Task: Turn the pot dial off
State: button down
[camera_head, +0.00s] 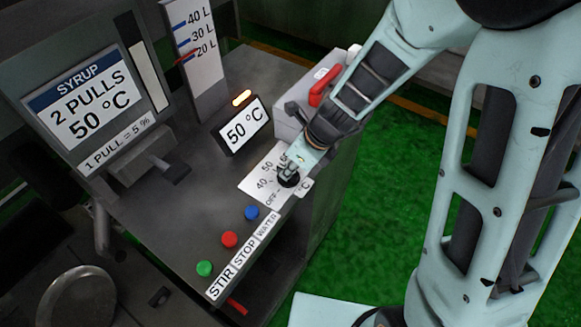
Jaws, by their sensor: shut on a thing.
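The pot dial (288,181) is a dark round knob on a white label plate (254,188) marked OFF, 40, 50 and °C. My gripper (288,174) reaches down from the upper right and is shut on the dial. Its fingers cover most of the knob, so where the dial points cannot be told. A small display (243,126) behind the dial reads 50 °C, and an orange light (241,97) glows on top of it.
Blue (252,213), red (229,239) and green (204,268) buttons sit on the console in front left of the dial. A grey box with a red switch (323,86) stands close beside my wrist. A syrup panel (84,105) with a lever stands at the left.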

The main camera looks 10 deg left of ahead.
jog(key=shift+n, duration=0.3)
jog(key=n+g, duration=0.1)
jog(key=n, duration=0.2)
jog(key=shift+w+n+g+p, duration=0.15)
jog(key=shift+n+g+p, duration=0.15)
jog(key=shift+p, duration=0.1)
jog(key=n, duration=0.2)
jog(key=n+g+p, duration=0.1)
jog(key=n, duration=0.1)
jog(key=shift+w+g, duration=0.15)
jog(key=shift+g, duration=0.15)
jog(key=n+g, duration=0.1)
jog(key=n, duration=0.4)
jog(key=shift+h, duration=0.4)
jog(key=shift+w+a+n+g+h, duration=0.1)
jog(key=shift+n+g+h, duration=0.3)
jog(key=shift+n, duration=0.75)
jog(key=shift+a+n+g+h, duration=0.1)
jog(key=shift+n+g+h, duration=0.25)
jog(key=shift+n, duration=0.8)
jog(key=c, duration=1.9)
grip_release()
jog(key=shift+c, duration=0.2)
